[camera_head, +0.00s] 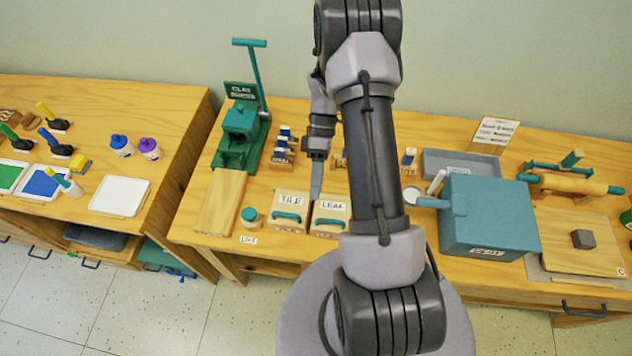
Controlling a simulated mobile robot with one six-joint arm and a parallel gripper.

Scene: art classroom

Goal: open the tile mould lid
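The tile mould (290,225) is a pale wooden box labelled "TILE" near the front edge of the middle table. Its lid (282,199) looks closed, with a teal handle (287,216) toward the front. My gripper (316,192) points down just behind and above the gap between this box and a similar box labelled "LEAF" (331,225). It appears apart from the teal handle. The grey fingers show edge-on as one narrow strip, so their opening cannot be judged. My arm covers the table to the right of the LEAF box.
A small teal-lidded jar (250,218) and a wooden board (221,203) lie left of the tile mould. A green clay press (240,130) with a tall lever stands behind them. A large teal box (490,218) stands to the right. Small blue-and-white items (284,142) stand behind.

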